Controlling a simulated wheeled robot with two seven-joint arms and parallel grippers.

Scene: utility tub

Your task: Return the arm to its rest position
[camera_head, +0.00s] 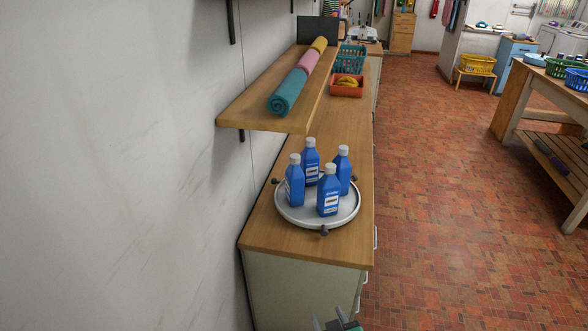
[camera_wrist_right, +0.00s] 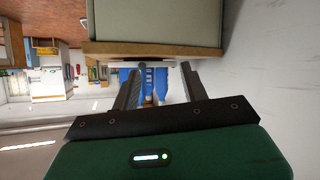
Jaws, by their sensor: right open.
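My right gripper (camera_head: 338,322) shows only in part at the bottom edge of the head view, in front of the counter's near end. In the right wrist view its two fingers (camera_wrist_right: 160,78) are spread apart with nothing held. Blue bottles (camera_wrist_right: 150,84) appear upside down beyond and between the fingers, apart from them. In the head view several blue bottles with pale caps (camera_head: 328,190) stand upright on a round grey-white tray (camera_head: 290,217) on the counter. My left gripper is in neither view.
The wooden counter (camera_head: 270,238) runs along the left wall. A shelf (camera_head: 245,110) above it holds rolled towels (camera_head: 288,92). A red basket (camera_head: 346,91) and a teal basket (camera_head: 350,57) stand farther back. A wooden table (camera_head: 530,90) is at right, with open tiled floor between.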

